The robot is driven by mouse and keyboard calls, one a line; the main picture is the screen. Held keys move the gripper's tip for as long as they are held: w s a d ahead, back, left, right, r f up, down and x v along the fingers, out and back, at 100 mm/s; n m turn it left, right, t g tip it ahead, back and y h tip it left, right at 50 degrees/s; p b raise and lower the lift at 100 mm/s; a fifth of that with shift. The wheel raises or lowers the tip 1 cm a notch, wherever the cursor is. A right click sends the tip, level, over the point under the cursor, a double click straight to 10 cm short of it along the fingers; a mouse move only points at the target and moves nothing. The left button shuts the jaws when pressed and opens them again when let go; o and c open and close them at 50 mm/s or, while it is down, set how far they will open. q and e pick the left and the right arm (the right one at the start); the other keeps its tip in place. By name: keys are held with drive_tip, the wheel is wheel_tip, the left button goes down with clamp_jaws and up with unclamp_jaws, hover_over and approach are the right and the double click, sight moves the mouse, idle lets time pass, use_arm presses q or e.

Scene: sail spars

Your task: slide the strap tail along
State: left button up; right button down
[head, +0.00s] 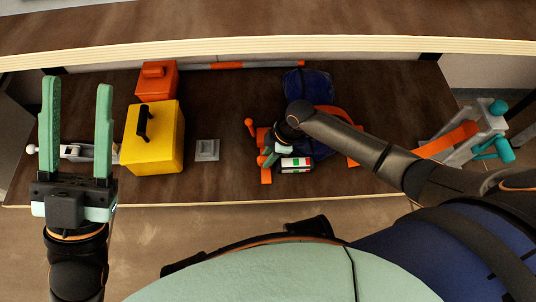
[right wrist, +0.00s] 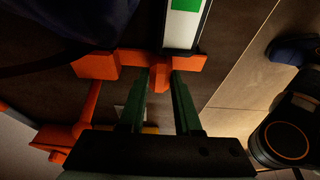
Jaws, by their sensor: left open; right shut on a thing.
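A dark blue sail bundle (head: 308,90) lies on the table with orange strap (head: 335,113) around it. Orange pieces also show at its left and right sides. My right gripper (head: 268,158) is at the near left of the bundle. In the right wrist view its green fingers (right wrist: 162,82) are shut on an orange strap tail (right wrist: 160,74), beside a white and green piece (right wrist: 183,25). That piece, with some red, lies by the gripper in the head view (head: 296,163). My left gripper (head: 77,130) is open and empty, raised at the left.
A yellow box (head: 155,145) with a black handle and an orange box (head: 157,82) stand on the left. A small grey plate (head: 207,150) lies mid-table. An orange and grey pole (head: 230,65) lies at the back. A grey and teal device (head: 490,125) stands at the right.

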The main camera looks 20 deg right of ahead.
drive_tip(key=shift+s+a+r+p, duration=0.1)
drive_tip(key=shift+s+a+p, duration=0.1)
drive_tip(key=shift+s+p, duration=0.5)
drive_tip(key=shift+s+a+p, duration=0.15)
drive_tip(key=shift+s+p, duration=0.4)
drive_tip(key=shift+s, duration=0.15)
drive_tip(key=shift+s+a+p, duration=0.15)
drive_tip(key=shift+s+p, duration=0.25)
drive_tip(key=shift+s, duration=0.15)
drive_tip(key=shift+s+a+p, duration=0.15)
drive_tip(key=shift+s+p, duration=0.25)
drive_tip(key=shift+s, duration=0.1)
use_arm(q)
wheel_tip(320, 180, up, 4)
drive_tip(key=shift+f, duration=0.1)
use_arm(e)
drive_tip(key=c, duration=0.5)
unclamp_jaws()
use_arm(q)
wheel_tip(320, 180, up, 7)
drive_tip(key=a+p, duration=0.1)
drive_tip(key=p, duration=0.5)
drive_tip(key=shift+s+m+t, duration=0.2)
drive_tip(key=shift+m+t, duration=0.1)
drive_tip(key=shift+m, duration=0.1)
use_arm(e)
drive_tip(key=v, duration=1.2)
drive_tip(key=shift+d+r, duration=0.1)
use_arm(q)
drive_tip(key=shift+a, duration=0.1)
